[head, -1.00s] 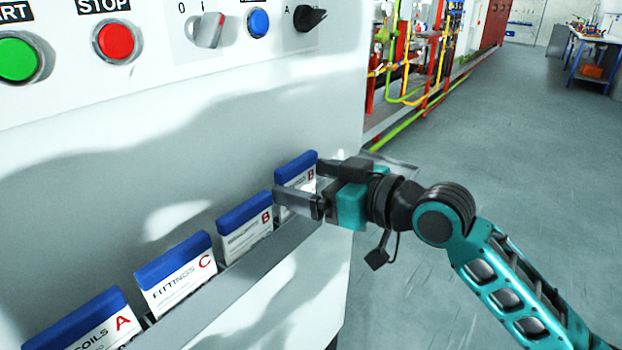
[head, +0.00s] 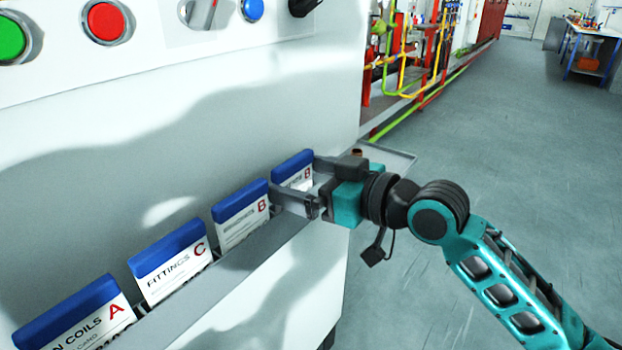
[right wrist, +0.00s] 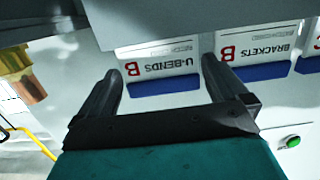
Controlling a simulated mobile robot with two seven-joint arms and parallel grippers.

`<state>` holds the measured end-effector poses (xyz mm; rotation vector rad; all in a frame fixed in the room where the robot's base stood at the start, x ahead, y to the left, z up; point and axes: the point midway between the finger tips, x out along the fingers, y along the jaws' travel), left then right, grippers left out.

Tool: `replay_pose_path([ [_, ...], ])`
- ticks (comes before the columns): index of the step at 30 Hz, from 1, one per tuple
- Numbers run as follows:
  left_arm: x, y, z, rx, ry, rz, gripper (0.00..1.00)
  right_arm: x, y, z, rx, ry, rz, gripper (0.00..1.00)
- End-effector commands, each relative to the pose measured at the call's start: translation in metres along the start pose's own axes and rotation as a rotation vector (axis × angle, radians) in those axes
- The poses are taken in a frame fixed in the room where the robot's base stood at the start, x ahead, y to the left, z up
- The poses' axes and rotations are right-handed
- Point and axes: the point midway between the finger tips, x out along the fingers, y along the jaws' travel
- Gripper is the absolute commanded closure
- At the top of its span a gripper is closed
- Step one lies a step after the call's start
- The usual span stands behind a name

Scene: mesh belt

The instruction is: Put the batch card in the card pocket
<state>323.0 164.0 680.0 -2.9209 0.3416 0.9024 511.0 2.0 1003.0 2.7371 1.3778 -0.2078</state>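Several white cards with blue top bands stand in a row in a grey rail (head: 235,262) on the white machine front. The rightmost card, "U-BENDS B" (head: 292,171), also shows in the right wrist view (right wrist: 160,72), upside down. My right gripper (head: 295,178) is at this card, its fingers apart; in the right wrist view the fingers (right wrist: 160,72) stand to either side of the card, with nothing visibly clamped. The "BRACKETS B" card (head: 241,214) is its neighbour, then "FITTINGS C" (head: 170,262). I cannot tell which is the batch card or see a separate card pocket. My left gripper is out of view.
A card marked A (head: 75,315) stands at the lower left. Buttons and knobs, including a red button (head: 107,22), sit above on the panel. A grey tray (head: 392,158) juts out behind my right gripper. Open floor (head: 500,150) lies to the right.

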Motion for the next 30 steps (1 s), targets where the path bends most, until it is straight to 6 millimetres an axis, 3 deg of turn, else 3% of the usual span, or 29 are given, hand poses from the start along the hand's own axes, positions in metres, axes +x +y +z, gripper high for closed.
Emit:
replay_pose_path([
  [5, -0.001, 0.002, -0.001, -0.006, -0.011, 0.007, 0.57, 0.0, 0.0, 0.0, 0.0, 0.0, 0.0, 0.0],
  [6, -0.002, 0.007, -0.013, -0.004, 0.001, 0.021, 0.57, 0.0, 0.0, 0.0, 0.0, 0.0, 0.0, 0.0],
  [8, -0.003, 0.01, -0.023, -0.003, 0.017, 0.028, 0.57, -0.011, 0.001, 0.0, -0.003, -0.002, 0.003, 0.0],
  [21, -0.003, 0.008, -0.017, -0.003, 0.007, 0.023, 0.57, -0.097, 0.001, 0.002, -0.002, -0.004, 0.003, 0.0],
  [30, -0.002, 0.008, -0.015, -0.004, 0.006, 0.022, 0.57, -0.126, 0.0, 0.001, 0.0, -0.001, 0.0, 0.0],
])
